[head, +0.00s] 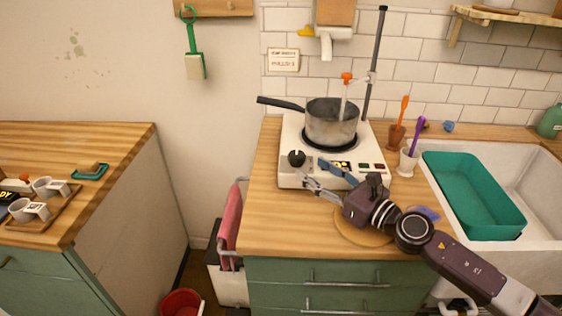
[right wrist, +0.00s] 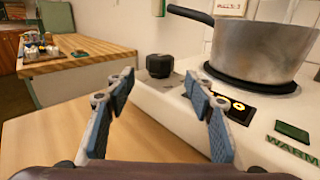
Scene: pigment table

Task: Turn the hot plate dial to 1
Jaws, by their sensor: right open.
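The white hot plate (head: 288,176) stands on the wooden counter with a grey saucepan (head: 332,122) on its dark burner. Its black dial (head: 296,158) is on the left of the front panel; it also shows in the right wrist view (right wrist: 160,66). The lit display (right wrist: 232,104) is right of the dial and partly hidden by a finger; its digit I cannot read surely. My right gripper (head: 318,178) is open and empty in front of the panel, its fingertips just short of the dial in the right wrist view (right wrist: 160,82). My left gripper is not in view.
The pan's handle (head: 280,103) juts left above the dial. A stand rod (head: 375,65) rises behind the pan. Two mortars with pestles (head: 409,162) stand right of the hot plate, beside the sink with a teal basin (head: 470,195). Counter left of the hot plate is clear.

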